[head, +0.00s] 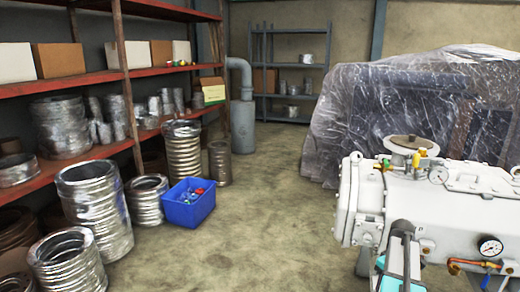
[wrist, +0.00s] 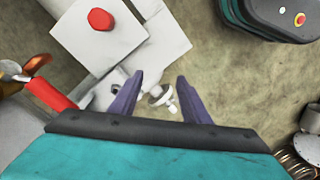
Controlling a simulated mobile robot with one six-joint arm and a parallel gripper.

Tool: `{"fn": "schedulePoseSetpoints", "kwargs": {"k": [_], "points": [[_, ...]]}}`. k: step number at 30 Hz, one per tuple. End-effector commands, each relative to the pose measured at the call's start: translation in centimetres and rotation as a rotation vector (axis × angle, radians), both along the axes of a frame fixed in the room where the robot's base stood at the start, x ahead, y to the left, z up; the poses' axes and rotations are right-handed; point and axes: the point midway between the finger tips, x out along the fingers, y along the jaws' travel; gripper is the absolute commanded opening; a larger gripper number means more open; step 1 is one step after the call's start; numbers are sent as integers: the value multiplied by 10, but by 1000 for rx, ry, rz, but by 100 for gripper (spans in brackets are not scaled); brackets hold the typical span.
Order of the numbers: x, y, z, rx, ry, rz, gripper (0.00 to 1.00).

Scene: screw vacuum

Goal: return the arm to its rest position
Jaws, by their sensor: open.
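My gripper (wrist: 160,78) shows in the wrist view with its two dark purple fingers apart and nothing between their tips. Below the fingers lie parts of a white machine and the concrete floor, at a lower level. In the head view, part of my arm, grey and teal, rises from the bottom edge in front of the white vacuum machine (head: 400,190); the gripper's fingers cannot be made out there. The machine also shows in the wrist view, with a red cap (wrist: 101,20) on top and a red handle (wrist: 50,92) at the left.
A pressure gauge (head: 490,246) and brass pipes sit at the machine's front right. A plastic-wrapped bulk (head: 350,115) stands behind it. A blue crate (head: 188,213) of small parts stands on the floor before shelves with metal rings. The floor (head: 270,220) between is clear.

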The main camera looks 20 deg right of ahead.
Motion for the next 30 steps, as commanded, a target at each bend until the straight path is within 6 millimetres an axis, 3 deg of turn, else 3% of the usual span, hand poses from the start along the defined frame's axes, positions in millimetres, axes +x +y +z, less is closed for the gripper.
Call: {"fn": "schedulePoseSetpoints", "kwargs": {"k": [1,7,14,23,30], "points": [[5,20,-8,9,12,2,43],[20,82,-44,29,53,-11,43],[23,154,-82,42,104,-26,43],[6,247,-123,44,177,-44,43],[-24,315,-149,32,239,-57,43]]}}
